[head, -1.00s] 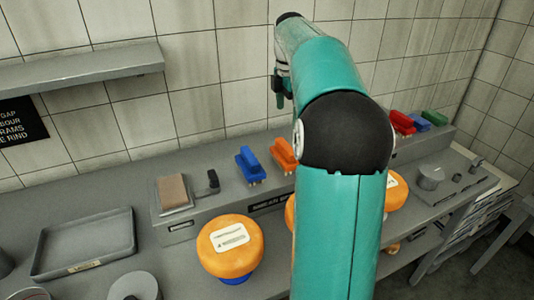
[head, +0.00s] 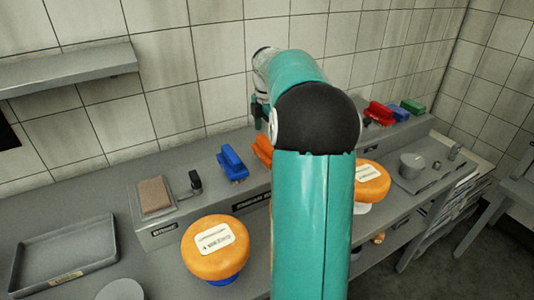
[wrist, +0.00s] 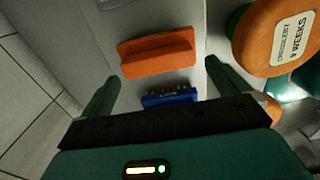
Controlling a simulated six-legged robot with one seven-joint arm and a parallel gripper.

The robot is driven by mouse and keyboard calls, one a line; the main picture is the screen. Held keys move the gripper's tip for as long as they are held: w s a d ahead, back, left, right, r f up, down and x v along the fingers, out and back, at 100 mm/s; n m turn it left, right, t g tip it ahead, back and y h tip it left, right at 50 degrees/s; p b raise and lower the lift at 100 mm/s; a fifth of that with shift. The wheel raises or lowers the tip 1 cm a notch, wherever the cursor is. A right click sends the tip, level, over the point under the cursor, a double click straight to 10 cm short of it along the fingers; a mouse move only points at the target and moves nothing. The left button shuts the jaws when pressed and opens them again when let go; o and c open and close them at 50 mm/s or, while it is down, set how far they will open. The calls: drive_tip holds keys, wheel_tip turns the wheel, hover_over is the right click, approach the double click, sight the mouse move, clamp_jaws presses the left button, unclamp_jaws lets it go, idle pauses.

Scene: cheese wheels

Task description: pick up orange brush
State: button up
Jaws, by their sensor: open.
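The orange brush (head: 263,148) stands on the raised grey ledge in the head view, partly hidden behind my arm. In the wrist view the orange brush (wrist: 157,54) lies crosswise just ahead of my fingertips. My gripper (wrist: 161,71) is open, with one green finger on each side and nothing held. In the head view my gripper (head: 259,115) hangs above the ledge near the orange brush; a gap seems to remain between them.
A blue brush (head: 232,162) stands left of the orange one; red (head: 379,112), blue and green brushes stand farther right. Orange cheese wheels (head: 215,247) sit in front of the ledge. A scale (head: 155,195) and a grey tray (head: 62,250) are at the left. The tiled wall is close behind.

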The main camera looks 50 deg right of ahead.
wheel_tip(320, 180, down, 4)
drive_tip(key=shift+w+d+f, duration=0.15)
drive_tip(key=shift+f, duration=0.05)
drive_tip(key=c, duration=0.8)
drive_tip(key=shift+r, duration=0.1)
drive_tip(key=shift+r, duration=0.45)
wheel_tip(320, 180, up, 2)
drive_tip(key=shift+r, duration=0.2)
drive_tip(key=s+r, duration=0.1)
drive_tip(key=s+a+r, duration=0.1)
drive_tip(key=r, duration=0.1)
drive_tip(key=s+a+r, duration=0.1)
drive_tip(key=s+r, duration=0.1)
drive_tip(key=shift+s+a+r, duration=0.1)
drive_tip(key=shift+a+r, duration=0.1)
drive_tip(key=shift+r, duration=0.05)
drive_tip(key=shift+s+a+r, duration=0.7)
drive_tip(key=shift+s+a, duration=0.1)
drive_tip(key=shift+s, duration=0.5)
drive_tip(key=shift+s+a+r, duration=0.65)
drive_tip(key=shift+s+a, duration=0.1)
drive_tip(key=shift+s, duration=0.6)
drive_tip(key=shift+s+a+r, duration=0.7)
drive_tip(key=shift+s+a, duration=0.1)
drive_tip(key=shift+s, duration=0.5)
